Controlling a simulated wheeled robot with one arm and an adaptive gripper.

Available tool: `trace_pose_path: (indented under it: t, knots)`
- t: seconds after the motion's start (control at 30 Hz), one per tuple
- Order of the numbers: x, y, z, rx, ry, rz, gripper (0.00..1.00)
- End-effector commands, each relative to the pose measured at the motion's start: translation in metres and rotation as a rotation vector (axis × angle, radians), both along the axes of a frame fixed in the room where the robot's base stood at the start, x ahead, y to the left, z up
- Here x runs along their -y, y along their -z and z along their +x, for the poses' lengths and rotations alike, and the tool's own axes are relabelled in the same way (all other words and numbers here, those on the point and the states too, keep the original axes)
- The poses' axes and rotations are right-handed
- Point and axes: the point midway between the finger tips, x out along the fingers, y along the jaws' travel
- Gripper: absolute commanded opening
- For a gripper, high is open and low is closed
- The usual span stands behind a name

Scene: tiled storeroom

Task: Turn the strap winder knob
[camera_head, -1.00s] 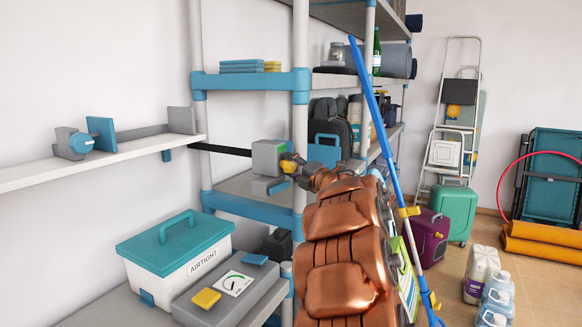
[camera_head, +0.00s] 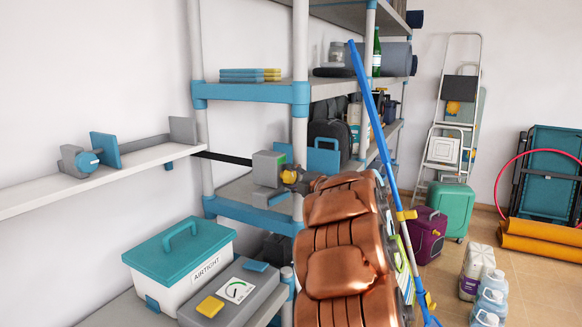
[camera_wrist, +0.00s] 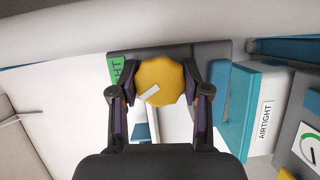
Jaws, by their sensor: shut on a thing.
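The strap winder (camera_head: 268,168) is a grey box on the shelf unit, with a black strap (camera_head: 222,155) running left from it. Its round yellow knob (camera_head: 288,176) faces my arm. In the wrist view the knob (camera_wrist: 160,84) shows a pale bar-shaped mark, slanting up to the right. My gripper (camera_wrist: 152,80) has one dark finger on each side of the knob and is shut on it. The green label (camera_wrist: 117,71) on the winder is partly covered. In the head view my copper arm hides part of the gripper.
A white wall shelf (camera_head: 100,178) with a grey and blue fixture (camera_head: 82,160) is at left. A teal-lidded box (camera_head: 178,250) and a grey gauge case (camera_head: 232,290) stand below. A blue pole (camera_head: 375,125) leans just right of my arm.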

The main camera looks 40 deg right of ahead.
Motion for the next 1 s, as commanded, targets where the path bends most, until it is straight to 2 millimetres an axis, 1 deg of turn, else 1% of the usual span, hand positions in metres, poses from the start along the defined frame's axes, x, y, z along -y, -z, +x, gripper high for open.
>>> trace_pose_path:
  t: [0.03,0.4,0.97,1.0]
  knots:
    - [-0.0004,-0.0066,0.0002,-0.008,-0.001,0.026,0.12]
    - [0.0001,-0.0022,0.0,-0.047,0.0,0.154,0.12]
    - [0.0003,0.0009,0.0001,-0.054,0.0,0.18,0.12]
    - [0.0003,0.0009,0.0001,-0.054,0.0,0.18,0.48]
